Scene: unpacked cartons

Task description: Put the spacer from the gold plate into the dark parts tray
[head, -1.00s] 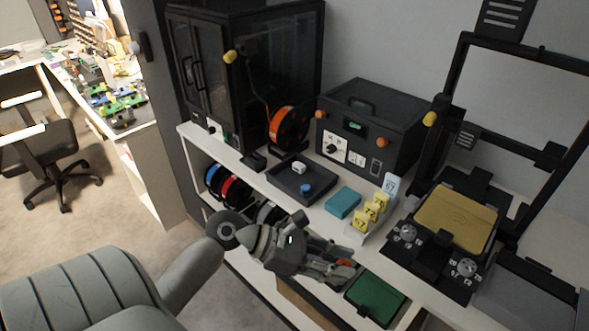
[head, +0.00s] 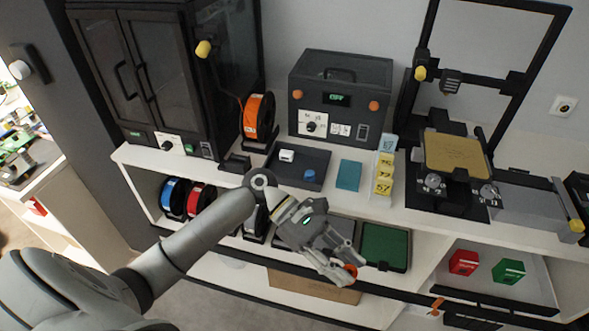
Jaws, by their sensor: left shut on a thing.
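The gold plate (head: 455,155) lies on the bed of the open-frame printer at right, with nothing visible on it. The dark parts tray (head: 316,160) sits on the white bench top left of centre, with a white part (head: 287,156) and a blue part (head: 310,175) in it. My left gripper (head: 350,275) is in front of the bench edge, to the lower right of the tray. It is shut on a small orange-red piece (head: 351,269), probably the spacer, which the fingers partly hide. My right gripper is out of view.
Behind the tray stand an orange spool (head: 259,117) and a black box with a display (head: 341,95). A green tray (head: 386,246) sits below the bench top.

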